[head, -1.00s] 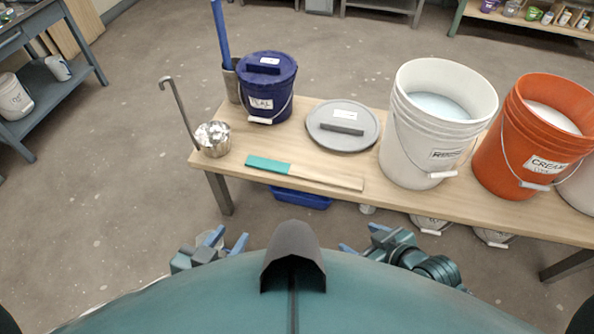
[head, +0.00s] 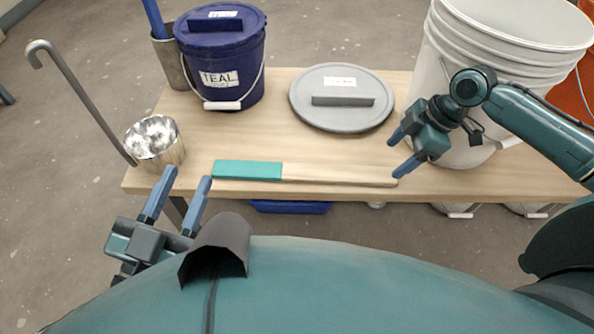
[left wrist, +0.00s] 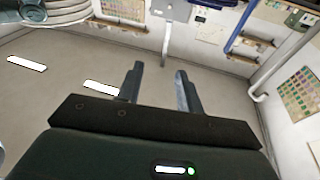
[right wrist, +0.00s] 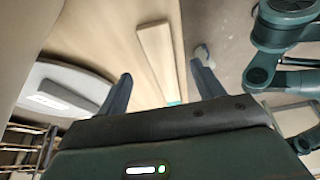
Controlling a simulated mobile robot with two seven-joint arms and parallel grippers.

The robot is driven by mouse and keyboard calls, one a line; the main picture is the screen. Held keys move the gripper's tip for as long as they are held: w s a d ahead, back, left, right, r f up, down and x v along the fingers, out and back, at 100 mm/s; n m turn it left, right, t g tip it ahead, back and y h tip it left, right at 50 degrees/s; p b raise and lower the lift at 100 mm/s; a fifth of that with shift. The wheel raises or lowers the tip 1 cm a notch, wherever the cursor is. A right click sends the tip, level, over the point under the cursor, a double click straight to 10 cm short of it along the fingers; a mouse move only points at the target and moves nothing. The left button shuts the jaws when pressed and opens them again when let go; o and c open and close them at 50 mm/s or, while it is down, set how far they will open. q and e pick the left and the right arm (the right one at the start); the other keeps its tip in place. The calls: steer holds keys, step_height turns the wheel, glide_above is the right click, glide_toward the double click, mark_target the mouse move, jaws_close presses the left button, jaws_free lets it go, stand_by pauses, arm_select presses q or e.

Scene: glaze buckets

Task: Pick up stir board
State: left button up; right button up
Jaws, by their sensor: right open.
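The stir board (head: 335,174) is a long flat wooden stick with a teal left end, lying near the front edge of the wooden table. My right gripper (head: 397,155) is open around the level of the board's bare right end, its fingers pointing left, one near the board's tip; I cannot tell if it touches. In the right wrist view the board (right wrist: 158,55) lies beyond and between the open fingers (right wrist: 160,90). My left gripper (head: 180,190) is open and empty in front of the table's left front edge. The left wrist view shows its fingers apart (left wrist: 158,85) with nothing between.
A grey lid (head: 341,97) lies behind the board. A teal-labelled blue bucket (head: 222,65) and a metal ladle (head: 155,142) stand at the left. A white bucket (head: 465,70) stands behind my right arm. A blue bin (head: 290,207) is under the table.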

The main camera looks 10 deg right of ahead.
mark_target(376, 174)
steer(key=b+x, duration=0.2)
steer(key=x, duration=0.1)
steer(key=shift+f, duration=0.35)
steer(key=b+x, duration=0.1)
steer(key=x, duration=0.2)
steer(key=shift+b, duration=0.4)
steer(key=shift+a, duration=0.15)
arm_select(q)
steer(key=r+m+h, duration=0.1)
steer(key=r+m+t+h, duration=0.1)
steer(key=r, duration=0.1)
steer(key=shift+w+t+h, duration=0.3)
steer(key=shift+w, duration=0.1)
arm_select(e)
steer(key=shift+c, duration=0.4)
steer(key=c, duration=1.2)
